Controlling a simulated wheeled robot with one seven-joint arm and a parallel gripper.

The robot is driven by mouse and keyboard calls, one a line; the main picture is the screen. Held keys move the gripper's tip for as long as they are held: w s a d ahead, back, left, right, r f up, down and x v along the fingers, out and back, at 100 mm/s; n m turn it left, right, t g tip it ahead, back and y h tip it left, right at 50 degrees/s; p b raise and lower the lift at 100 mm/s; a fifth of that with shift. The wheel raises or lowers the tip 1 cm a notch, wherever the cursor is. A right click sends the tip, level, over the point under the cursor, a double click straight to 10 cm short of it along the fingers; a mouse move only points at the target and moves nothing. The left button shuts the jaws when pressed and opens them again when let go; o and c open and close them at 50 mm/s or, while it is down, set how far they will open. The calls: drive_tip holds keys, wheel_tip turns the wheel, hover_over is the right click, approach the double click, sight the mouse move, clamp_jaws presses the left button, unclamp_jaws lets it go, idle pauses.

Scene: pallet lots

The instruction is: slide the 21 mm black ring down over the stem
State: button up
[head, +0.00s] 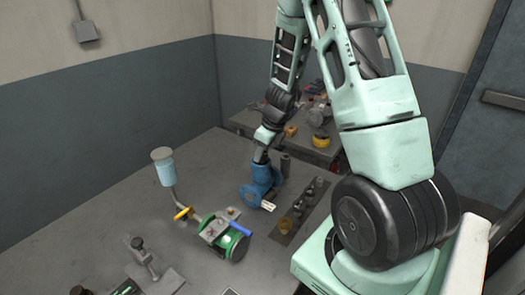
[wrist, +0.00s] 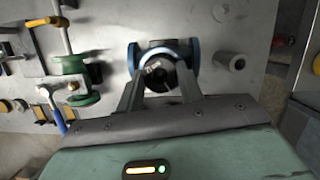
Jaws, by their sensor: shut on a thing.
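A blue valve body (head: 264,181) stands on the grey bench in the head view. It also shows in the wrist view (wrist: 150,52), with its round opening facing the camera. My gripper (wrist: 161,80) is right over this opening, with one finger on each side. It is shut on the black ring (wrist: 168,84), which shows dark between the fingertips. The stem's pale end (wrist: 154,69) shows inside the ring's outline. I cannot tell how far down the stem the ring sits. In the head view my gripper (head: 261,155) is above the valve, and the ring is hidden.
A grey cylinder (wrist: 229,61) stands right of the valve. A dark strip with several fittings (head: 297,211) lies to the right in the head view.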

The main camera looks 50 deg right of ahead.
drive_tip(key=shift+f, duration=0.25)
drive_tip(key=o, duration=1.5)
drive_tip(key=shift+c, duration=0.2)
wheel_tip(320, 180, up, 7)
drive_tip(key=p, duration=0.6)
drive_tip(key=shift+r+p, duration=0.1)
drive_tip(key=shift+p, duration=0.3)
drive_tip(key=shift+a, duration=0.1)
